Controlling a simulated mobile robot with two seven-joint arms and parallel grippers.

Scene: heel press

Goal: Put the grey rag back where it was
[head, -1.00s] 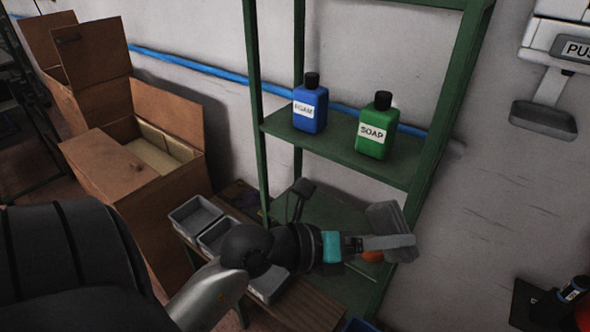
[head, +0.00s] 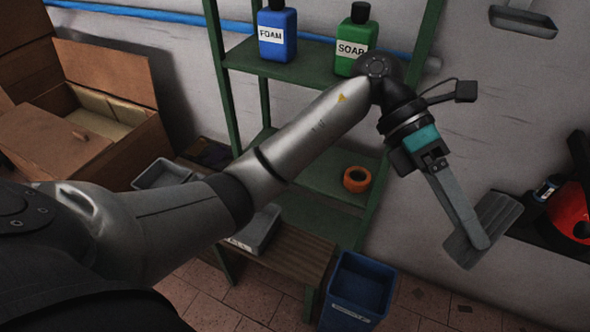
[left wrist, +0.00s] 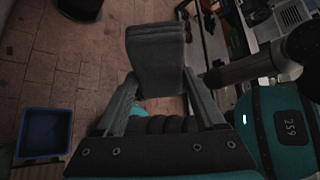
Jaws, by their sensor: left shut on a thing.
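The grey rag (head: 484,229) is a folded grey pad held at the tips of my left gripper (head: 470,232). My left gripper is shut on it and holds it in the air, right of the green shelf and in front of the grey wall. In the left wrist view the rag (left wrist: 156,55) sits between the two fingers, over the tiled floor. My right gripper is not in the head view.
A green shelf (head: 310,65) carries a blue FOAM bottle (head: 277,35), a green SOAP bottle (head: 352,45) and, lower, an orange roll (head: 356,179). A wooden bench (head: 300,246) holds grey trays. A blue bin (head: 357,288) stands on the floor. A red object (head: 570,212) is at right.

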